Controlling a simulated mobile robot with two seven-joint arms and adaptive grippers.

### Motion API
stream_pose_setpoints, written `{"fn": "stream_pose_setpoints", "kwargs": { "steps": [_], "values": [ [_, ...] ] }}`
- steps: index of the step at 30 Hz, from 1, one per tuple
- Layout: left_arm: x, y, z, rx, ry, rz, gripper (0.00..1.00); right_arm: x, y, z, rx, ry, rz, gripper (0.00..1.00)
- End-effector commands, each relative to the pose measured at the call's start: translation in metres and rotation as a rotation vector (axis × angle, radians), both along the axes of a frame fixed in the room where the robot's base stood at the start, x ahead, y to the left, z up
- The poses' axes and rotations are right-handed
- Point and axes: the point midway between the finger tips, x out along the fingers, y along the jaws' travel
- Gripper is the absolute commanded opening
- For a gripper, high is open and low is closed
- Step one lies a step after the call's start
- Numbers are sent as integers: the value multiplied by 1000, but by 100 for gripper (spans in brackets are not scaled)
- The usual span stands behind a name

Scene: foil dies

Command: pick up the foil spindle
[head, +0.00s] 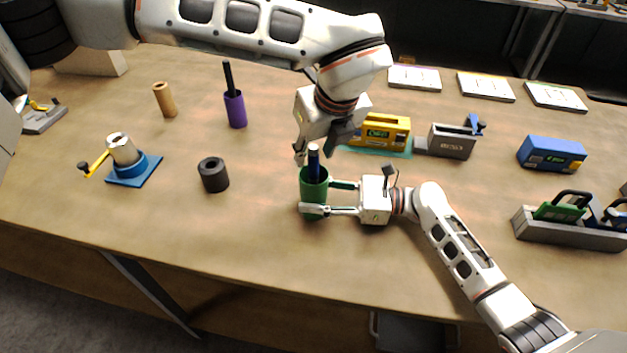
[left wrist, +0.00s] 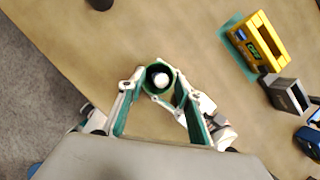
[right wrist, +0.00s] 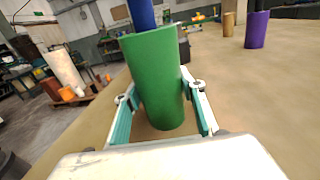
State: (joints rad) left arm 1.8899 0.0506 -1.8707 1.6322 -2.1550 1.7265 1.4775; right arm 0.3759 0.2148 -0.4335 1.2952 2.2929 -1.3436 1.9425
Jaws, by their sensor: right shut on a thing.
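A dark blue rod (head: 313,158), which looks like the foil spindle, stands upright in a green cylinder (head: 314,188). The rod's blue shaft (right wrist: 140,14) rises from the green cylinder (right wrist: 156,75) in the right wrist view. In the left wrist view its pale round end (left wrist: 160,78) shows inside the green rim. My right gripper (head: 316,196) is shut on the green cylinder from the right side. My left gripper (head: 318,155) points down above it, fingers apart on either side of the rod. Whether they touch the rod is unclear.
A purple cylinder with a black rod (head: 235,108), a tan tube (head: 164,99), a black ring (head: 213,174) and a blue-based fixture (head: 134,170) stand left. A yellow box (head: 385,130), grey box (head: 452,141), blue box (head: 551,153) and grey tray (head: 570,232) stand right. The front-left table is clear.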

Motion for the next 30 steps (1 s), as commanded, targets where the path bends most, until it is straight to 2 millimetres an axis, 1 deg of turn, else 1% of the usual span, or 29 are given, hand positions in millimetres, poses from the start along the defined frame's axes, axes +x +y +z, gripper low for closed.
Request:
{"fn": "stream_pose_setpoints", "kwargs": {
  "steps": [1, 4, 11, 14, 15, 26, 30],
  "values": [
    [2, 1, -8, 1, 3, 1, 34, 0, 0, 0, 1, 0, 0, 17],
    [6, 3, -17, -1, 1, 1, 34, 0, 0, 0, 0, 0, 0, 17],
    [8, 4, -20, -1, -1, 1, 34, 0, 0, 0, 0, 0, 0, 17],
    [8, 4, -20, -1, -1, 1, 11, 0, 0, 0, 0, 0, 0, 17],
    [8, 4, -20, -1, -1, 1, 1, 0, 0, 0, 0, 0, 0, 17],
    [8, 4, -18, -1, -1, 1, 0, 0, 0, 0, 0, 0, 0, 17],
    [9, 4, -6, -1, -4, 1, 0, 0, 0, 0, 0, 0, 0, 17]
  ]
}}
